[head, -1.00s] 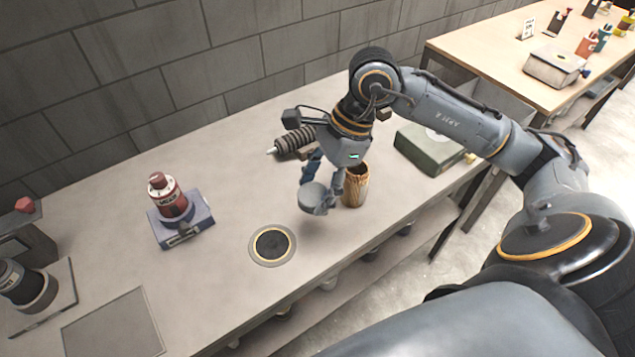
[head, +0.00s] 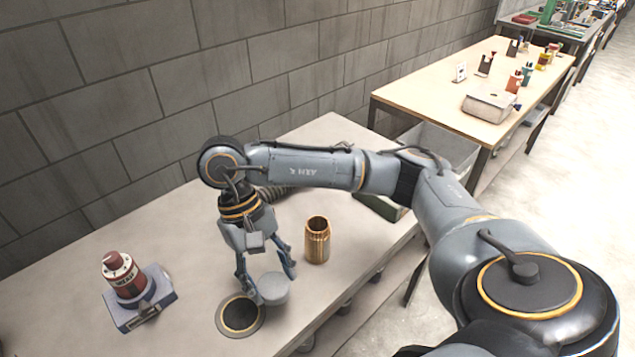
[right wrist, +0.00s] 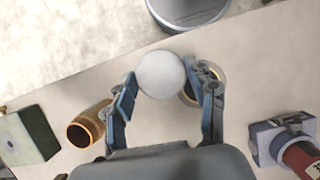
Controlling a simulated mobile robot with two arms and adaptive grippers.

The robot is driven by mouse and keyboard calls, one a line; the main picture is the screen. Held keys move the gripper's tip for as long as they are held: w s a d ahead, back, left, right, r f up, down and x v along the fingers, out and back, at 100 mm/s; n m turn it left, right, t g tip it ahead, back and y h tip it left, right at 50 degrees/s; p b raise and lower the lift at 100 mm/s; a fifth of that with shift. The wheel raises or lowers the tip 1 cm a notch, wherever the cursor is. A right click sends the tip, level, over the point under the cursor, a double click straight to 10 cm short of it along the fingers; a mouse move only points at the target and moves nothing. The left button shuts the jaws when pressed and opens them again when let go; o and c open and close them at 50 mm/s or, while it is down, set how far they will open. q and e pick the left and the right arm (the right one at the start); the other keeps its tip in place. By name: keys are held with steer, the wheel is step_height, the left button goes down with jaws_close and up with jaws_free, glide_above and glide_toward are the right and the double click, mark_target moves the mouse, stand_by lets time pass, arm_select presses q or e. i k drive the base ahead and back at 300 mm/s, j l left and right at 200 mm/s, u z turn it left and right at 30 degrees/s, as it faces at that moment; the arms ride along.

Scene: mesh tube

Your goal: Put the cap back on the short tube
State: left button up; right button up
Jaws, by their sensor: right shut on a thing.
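The short tube (head: 317,240) is brass-coloured, open at the top and upright on the grey bench. It also shows in the right wrist view (right wrist: 85,131), at the left. My right gripper (head: 272,285) is shut on a round pale grey cap (head: 274,288), front left of the tube and apart from it. In the right wrist view the cap (right wrist: 160,75) sits between the two fingertips (right wrist: 163,76). The cap overlaps the edge of a black disc with a pale ring (head: 240,315) in the picture. My left gripper is not in view.
A red device on a blue-grey base (head: 128,280) stands at the left of the bench. A dark ribbed piece (head: 275,191) and a green box (head: 378,207) lie behind my right arm, partly hidden. A wooden table (head: 420,98) stands further back. The bench's front edge is near the disc.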

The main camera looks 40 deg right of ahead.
mark_target(318, 241)
steer(key=k+l, duration=0.15)
steer(key=l, duration=0.2)
steer(key=k+l, duration=0.1)
steer(key=l, duration=0.3)
steer(key=k+l, duration=0.15)
steer(key=l, duration=0.2)
steer(key=k+l, duration=0.1)
steer(key=l, duration=0.25)
steer(key=k+l, duration=0.15)
steer(key=l, duration=0.25)
steer(key=i+u, duration=0.05)
